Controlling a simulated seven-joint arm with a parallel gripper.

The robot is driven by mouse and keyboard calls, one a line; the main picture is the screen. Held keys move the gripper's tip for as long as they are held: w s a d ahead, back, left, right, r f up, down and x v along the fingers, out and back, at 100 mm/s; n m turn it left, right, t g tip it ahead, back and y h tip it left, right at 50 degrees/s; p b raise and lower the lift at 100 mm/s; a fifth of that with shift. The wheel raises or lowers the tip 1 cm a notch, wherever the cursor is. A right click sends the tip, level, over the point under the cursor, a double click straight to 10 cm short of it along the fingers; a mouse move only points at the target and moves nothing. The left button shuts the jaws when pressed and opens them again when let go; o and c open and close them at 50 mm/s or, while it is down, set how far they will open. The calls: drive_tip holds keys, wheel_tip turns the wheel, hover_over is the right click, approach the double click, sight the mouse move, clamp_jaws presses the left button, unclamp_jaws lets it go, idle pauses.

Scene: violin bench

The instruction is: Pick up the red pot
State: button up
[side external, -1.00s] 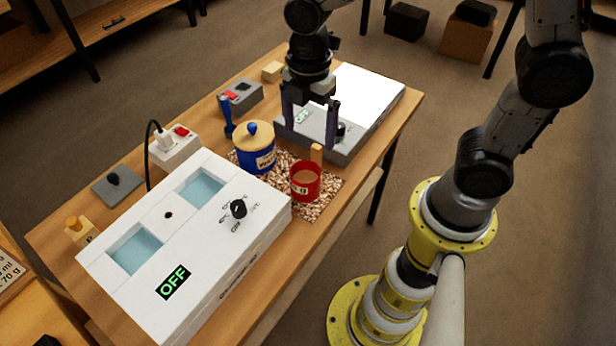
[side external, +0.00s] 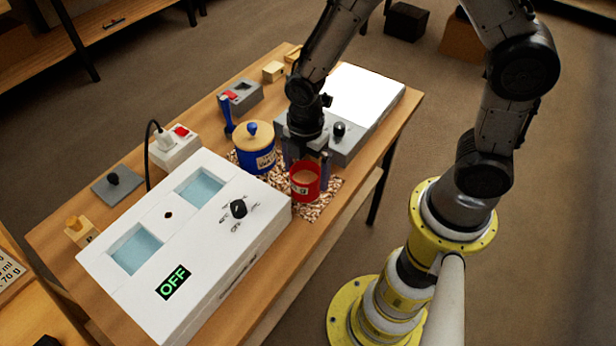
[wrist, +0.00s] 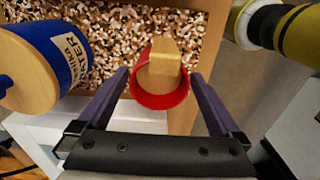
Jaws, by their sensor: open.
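The red pot (side external: 305,184) stands on a speckled mat (side external: 322,203) at the front right of the bench. In the wrist view, the pot (wrist: 160,98) is open at the top, with brown contents and a wooden piece (wrist: 166,57) at its far side. My gripper (side external: 308,165) is low over the pot, with its fingers down beside it. In the wrist view, my gripper (wrist: 162,88) is open, with one purple finger on each side of the pot. Gaps show between the fingers and the pot.
A blue pot with a wooden lid (side external: 255,150) stands close left of the red pot. A white water-bath box (side external: 190,250) reading OFF is in front. A grey device with a white plate (side external: 365,90) is behind. A blue brush (side external: 227,115) stands at the left.

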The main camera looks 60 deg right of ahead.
drive_tip(key=c, duration=1.3)
